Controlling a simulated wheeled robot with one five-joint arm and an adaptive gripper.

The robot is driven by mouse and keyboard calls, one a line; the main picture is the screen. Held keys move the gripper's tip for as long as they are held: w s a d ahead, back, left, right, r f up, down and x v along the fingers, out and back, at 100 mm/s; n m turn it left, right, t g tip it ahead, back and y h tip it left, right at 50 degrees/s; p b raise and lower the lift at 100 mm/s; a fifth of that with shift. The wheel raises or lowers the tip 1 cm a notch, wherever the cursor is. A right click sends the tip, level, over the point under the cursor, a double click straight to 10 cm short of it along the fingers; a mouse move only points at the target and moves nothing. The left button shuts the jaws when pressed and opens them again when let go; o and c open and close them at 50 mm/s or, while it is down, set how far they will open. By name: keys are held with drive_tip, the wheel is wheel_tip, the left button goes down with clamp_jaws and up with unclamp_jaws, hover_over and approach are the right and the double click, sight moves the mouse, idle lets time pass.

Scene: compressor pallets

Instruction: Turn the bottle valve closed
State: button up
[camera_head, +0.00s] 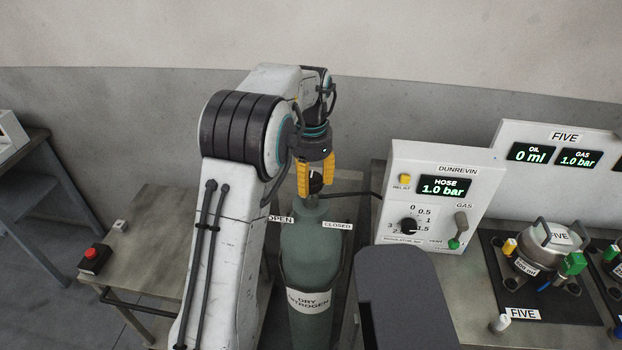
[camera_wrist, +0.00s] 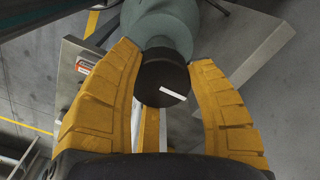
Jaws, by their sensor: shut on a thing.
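The green gas bottle (camera_head: 312,255), labelled DRY NITROGEN, stands upright below my arm. Its black valve knob (camera_head: 316,184) is on top, partly hidden by my yellow fingers. My gripper (camera_head: 316,177) points down and is shut around the knob. In the wrist view the round black knob (camera_wrist: 158,72) sits between the two fingers, with a white mark pointing to the lower right. An OPEN label (camera_head: 281,219) is at the left of the bottle's shoulder and a CLOSED label (camera_head: 337,225) at the right.
A panel (camera_head: 392,160) right of the bottle reads HOSE 1.0 bar. A second panel (camera_head: 506,137) reads OIL 0 ml, GAS 1.0 bar. A metal pot (camera_head: 549,240) stands on a dark mat. A red button (camera_head: 95,252) is on the left table (camera_head: 150,235).

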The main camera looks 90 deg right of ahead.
sight(311, 178)
drive_tip(key=shift+a+f, duration=0.1)
drive_tip(key=shift+f, duration=0.1)
drive_tip(key=o, duration=1.2)
drive_tip(key=shift+r, duration=0.1)
drive_tip(key=shift+r, duration=0.1)
wheel_tip(311, 178, up, 12)
idle(0.8)
